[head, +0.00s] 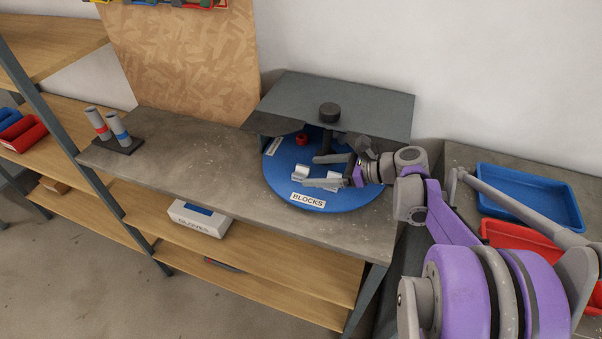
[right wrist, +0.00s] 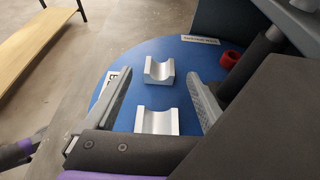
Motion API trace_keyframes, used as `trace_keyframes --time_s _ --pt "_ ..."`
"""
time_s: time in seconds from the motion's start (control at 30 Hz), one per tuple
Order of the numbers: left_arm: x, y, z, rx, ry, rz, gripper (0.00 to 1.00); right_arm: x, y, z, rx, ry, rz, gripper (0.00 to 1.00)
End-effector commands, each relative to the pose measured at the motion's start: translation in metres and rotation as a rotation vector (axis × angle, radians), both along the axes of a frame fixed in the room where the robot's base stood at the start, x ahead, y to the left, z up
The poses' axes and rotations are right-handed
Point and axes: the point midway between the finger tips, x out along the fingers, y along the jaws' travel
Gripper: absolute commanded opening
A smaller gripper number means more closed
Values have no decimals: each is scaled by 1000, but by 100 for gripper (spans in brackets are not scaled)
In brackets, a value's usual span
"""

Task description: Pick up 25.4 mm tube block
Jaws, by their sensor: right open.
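Two silver blocks with rounded grooves sit on a blue turntable (head: 279,183) labelled BLOCKS. The left one (head: 300,173) and the right one (head: 332,175) show in the head view. The right wrist view shows a far block (right wrist: 158,73) and a near block (right wrist: 157,122); I cannot read which is the 25.4 mm one. My right gripper (head: 322,171) is open and empty, reaching in from the right over the turntable. In the right wrist view its fingers (right wrist: 158,76) stand on either side of the blocks, apart from them. My left gripper is not in view.
A red ring (head: 302,140) sits near the back. Two grey cylinders stand on a black base (head: 120,146) at left. The bench (head: 190,165) between is clear. Blue and red trays lie at right.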

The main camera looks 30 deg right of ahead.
Motion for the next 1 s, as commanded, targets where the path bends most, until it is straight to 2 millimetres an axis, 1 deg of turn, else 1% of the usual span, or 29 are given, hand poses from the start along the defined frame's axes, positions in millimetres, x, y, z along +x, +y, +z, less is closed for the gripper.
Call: trace_keyframes --time_s 0.07,0.2,0.47,0.57,0.6,0.77,0.9,0.97,1.0 --pt "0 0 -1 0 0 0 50 8 9 -7 0 0 4 88" --pt "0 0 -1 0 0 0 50 19 17 -12 1 0 2 88" --pt "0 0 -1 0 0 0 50 20 18 -13 0 0 -1 88" --pt "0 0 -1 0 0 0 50 20 18 -12 0 0 0 72" --pt "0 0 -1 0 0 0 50 20 18 -12 0 0 0 64" --pt "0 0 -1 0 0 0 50 20 18 -12 0 0 0 36" --pt "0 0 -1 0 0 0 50 20 18 -12 0 0 0 10" --pt "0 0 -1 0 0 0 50 20 18 -12 0 0 0 0" --pt "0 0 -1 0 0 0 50 20 18 -12 0 0 0 0"
